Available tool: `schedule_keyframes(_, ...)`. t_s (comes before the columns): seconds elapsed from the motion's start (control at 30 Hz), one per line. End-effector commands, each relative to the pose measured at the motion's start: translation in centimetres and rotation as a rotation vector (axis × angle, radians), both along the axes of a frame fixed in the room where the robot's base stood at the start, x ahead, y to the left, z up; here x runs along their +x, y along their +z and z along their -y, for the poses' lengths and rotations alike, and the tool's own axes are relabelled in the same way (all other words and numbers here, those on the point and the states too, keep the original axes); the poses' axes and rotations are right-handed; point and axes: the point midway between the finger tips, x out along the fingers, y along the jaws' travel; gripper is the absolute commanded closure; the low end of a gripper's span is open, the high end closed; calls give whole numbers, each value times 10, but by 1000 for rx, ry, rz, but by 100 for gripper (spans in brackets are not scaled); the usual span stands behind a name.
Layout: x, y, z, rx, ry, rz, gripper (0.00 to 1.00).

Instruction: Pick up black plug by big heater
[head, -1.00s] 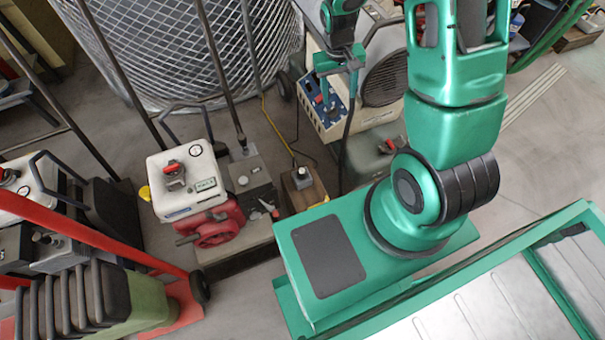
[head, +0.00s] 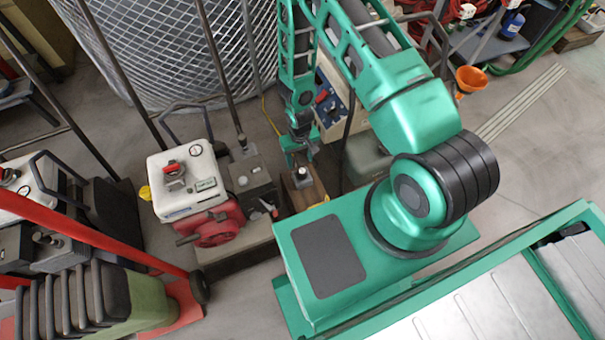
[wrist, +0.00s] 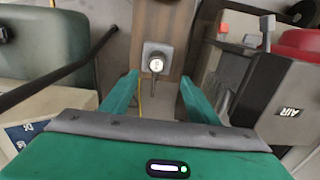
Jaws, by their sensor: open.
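A small dark plug-like piece with a pale round top (head: 301,173) sits on a wooden block (head: 316,191) in the head view; I take it for the black plug. In the wrist view it (wrist: 156,63) stands on a grey square plate on the wood, with a yellow cord beside it. My gripper (head: 298,152) is open and empty just above it. In the wrist view the two green fingers (wrist: 158,82) are spread, with the piece between and slightly beyond their tips. The big cream heater with a blue panel (head: 329,101) is partly hidden behind my arm.
A grey box with a lever (head: 250,180) and a red-and-white machine (head: 186,180) stand left of the block. A dark green tank (head: 364,160) is to its right. A thin dark pole (head: 347,135) rises close to my gripper. A wire-mesh cylinder (head: 170,45) stands behind.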

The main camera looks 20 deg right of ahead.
Motion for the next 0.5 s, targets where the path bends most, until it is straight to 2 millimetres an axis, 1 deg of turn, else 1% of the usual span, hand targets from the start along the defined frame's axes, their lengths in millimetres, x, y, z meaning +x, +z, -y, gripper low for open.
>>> schedule_keyframes(0.1,-1,-18,1,-1,0,-1,45)
schedule_keyframes(0.23,-1,-34,1,-1,0,-2,45)
schedule_keyframes(0.5,-1,-49,2,-1,0,-1,45)
